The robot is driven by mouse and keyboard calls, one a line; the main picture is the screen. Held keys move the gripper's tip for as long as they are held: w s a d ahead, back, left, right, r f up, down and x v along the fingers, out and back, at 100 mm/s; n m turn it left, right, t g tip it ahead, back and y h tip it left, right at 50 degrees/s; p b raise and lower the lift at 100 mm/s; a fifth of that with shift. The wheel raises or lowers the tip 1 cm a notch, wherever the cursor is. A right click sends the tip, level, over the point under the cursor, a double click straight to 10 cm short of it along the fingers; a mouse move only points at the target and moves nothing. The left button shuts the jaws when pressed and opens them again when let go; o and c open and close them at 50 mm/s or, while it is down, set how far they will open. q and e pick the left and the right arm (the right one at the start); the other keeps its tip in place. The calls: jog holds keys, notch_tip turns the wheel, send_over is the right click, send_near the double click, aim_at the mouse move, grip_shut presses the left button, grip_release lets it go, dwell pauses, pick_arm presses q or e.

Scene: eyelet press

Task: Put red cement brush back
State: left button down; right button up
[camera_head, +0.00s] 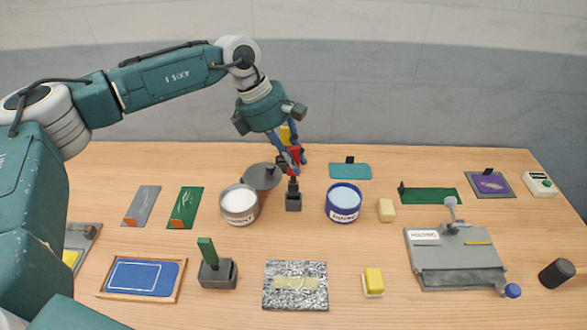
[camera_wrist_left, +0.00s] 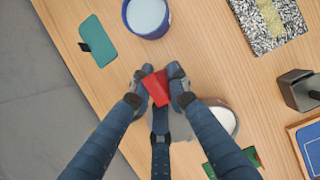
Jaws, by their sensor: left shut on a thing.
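The red cement brush (camera_head: 294,154) is upright, its red handle held between the fingers of my left gripper (camera_head: 297,158). In the left wrist view the red handle (camera_wrist_left: 157,88) shows between the fingertips of my left gripper (camera_wrist_left: 160,80). Below the brush stands a small dark holder (camera_head: 293,203) on the table. The brush's dark lower end is at or just above the holder's top; I cannot tell whether it is inside. In the wrist view the fingers and handle hide the holder. My right gripper is not in view.
A white-filled cement tin (camera_head: 239,219) stands left of the holder, with a grey round lid (camera_head: 262,176) behind. A blue tin (camera_head: 343,216) stands right. A green brush (camera_head: 206,250) stands in another dark holder (camera_head: 217,275) in front. A grey press (camera_head: 455,262) is at right.

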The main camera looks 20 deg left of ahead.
aim_at(294, 175)
pick_arm(q)
notch_tip(294, 175, down, 4)
jog(key=shift+p, duration=0.65)
jog(key=shift+f, duration=0.45)
jog(key=shift+f, duration=0.1)
jog(key=c, duration=1.7)
grip_release()
jog(key=shift+o, duration=0.2)
